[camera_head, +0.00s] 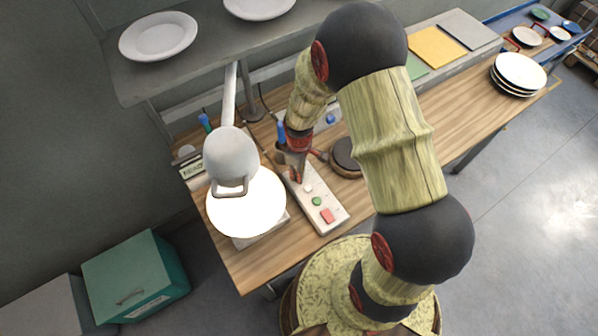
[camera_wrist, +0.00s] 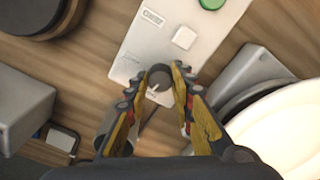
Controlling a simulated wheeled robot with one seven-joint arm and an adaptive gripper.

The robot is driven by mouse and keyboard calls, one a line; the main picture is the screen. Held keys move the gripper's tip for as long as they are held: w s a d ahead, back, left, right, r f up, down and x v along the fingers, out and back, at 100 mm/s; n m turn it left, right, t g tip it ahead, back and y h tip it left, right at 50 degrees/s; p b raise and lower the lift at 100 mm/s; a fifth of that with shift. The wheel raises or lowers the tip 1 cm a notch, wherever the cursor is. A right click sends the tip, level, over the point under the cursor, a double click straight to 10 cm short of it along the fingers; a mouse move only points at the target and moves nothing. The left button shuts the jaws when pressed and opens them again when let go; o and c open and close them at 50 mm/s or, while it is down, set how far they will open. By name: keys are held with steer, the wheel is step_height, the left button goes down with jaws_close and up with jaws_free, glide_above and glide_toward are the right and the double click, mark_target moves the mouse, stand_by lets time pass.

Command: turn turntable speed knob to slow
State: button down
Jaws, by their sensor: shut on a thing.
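The speed knob (camera_wrist: 158,84) is a dark round knob with a pale pointer line, set near the end of a light control panel. My gripper (camera_wrist: 164,80) has its two fingers around the knob in the wrist view, closed on its sides. In the head view my gripper (camera_head: 296,172) reaches down to the far end of the control panel (camera_head: 331,211), and the knob is mostly hidden there.
A green button (camera_head: 316,201) and a red button (camera_head: 327,215) sit on the panel. Stacked plates (camera_head: 520,72) rest at the table's far right. The wooden table (camera_head: 240,266) is bare near its front corner.

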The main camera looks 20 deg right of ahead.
steer(key=shift+n, duration=1.1)
steer(key=c, duration=1.5)
jaws_free()
step_height(320, 180, up, 12)
